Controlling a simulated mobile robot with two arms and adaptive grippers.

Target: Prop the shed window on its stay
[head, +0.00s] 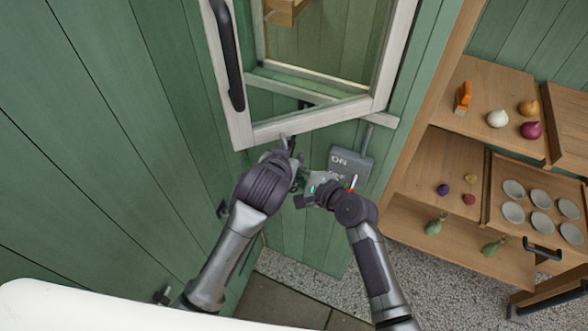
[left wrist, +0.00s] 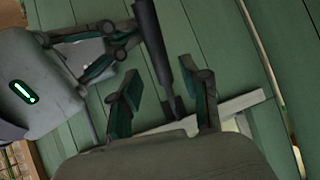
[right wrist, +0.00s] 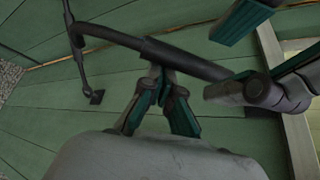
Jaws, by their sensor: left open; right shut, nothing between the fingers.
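The shed window (head: 262,128) has a pale wooden frame and stands open, with a black handle (head: 228,60) on its left side. A dark rod (left wrist: 151,32), seemingly the stay, runs between the spread fingers of my left gripper (left wrist: 164,88), which is open just below the window's lower edge. In the right wrist view the dark rod (right wrist: 110,37) crosses just beyond the fingertips of my right gripper (right wrist: 160,76), which is shut and empty. Whether they touch is unclear. In the head view the two grippers hide most of the rod.
A grey switch box (head: 362,165) marked ON with a red lever is on the green wall, close to my right gripper. Wooden shelves (head: 435,150) with vegetables and several pale cups stand at the right.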

